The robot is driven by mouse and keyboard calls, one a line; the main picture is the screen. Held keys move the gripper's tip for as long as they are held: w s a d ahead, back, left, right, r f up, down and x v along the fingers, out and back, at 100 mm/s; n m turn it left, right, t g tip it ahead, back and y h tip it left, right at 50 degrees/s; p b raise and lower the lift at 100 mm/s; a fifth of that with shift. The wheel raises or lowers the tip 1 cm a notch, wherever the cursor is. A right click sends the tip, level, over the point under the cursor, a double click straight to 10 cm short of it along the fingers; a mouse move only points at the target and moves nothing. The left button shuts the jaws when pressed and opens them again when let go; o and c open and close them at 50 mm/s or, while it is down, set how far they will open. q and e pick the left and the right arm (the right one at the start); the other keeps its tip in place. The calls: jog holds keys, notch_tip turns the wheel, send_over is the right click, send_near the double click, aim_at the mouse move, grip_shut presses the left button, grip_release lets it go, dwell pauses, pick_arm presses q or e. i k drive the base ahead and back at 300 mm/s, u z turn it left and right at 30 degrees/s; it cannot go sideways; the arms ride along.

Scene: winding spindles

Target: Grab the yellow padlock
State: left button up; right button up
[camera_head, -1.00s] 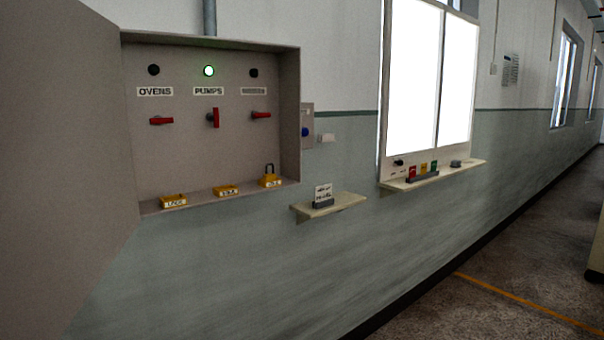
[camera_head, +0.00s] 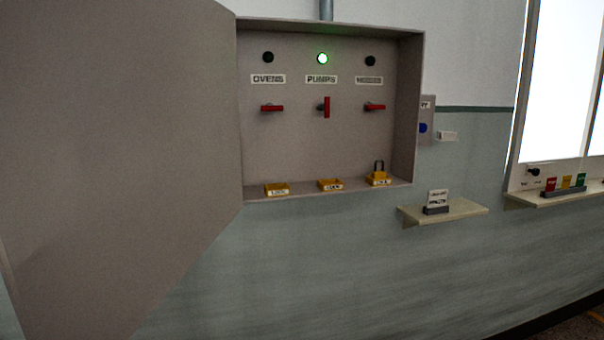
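The yellow padlock (camera_head: 379,176) with a dark shackle stands upright at the right end of the bottom ledge of the open wall cabinet (camera_head: 300,193). It seems to sit in or on a yellow labelled holder; where one ends and the other begins is too small to tell. Two more yellow labelled trays, a left one (camera_head: 277,189) and a middle one (camera_head: 330,184), sit on the same ledge, with no shackle showing. Neither of my grippers is in view.
The large cabinet door (camera_head: 120,150) swings open across the left. Above the ledge are red switch handles (camera_head: 326,107) and a lit green lamp (camera_head: 322,58) over PUMPS. A small shelf (camera_head: 465,209) and a window sill (camera_head: 570,194) jut out at right.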

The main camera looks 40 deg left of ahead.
aim_at(375, 174)
jog(key=u, duration=0.15)
jog(key=i, duration=1.5)
jog(key=u, duration=1.55)
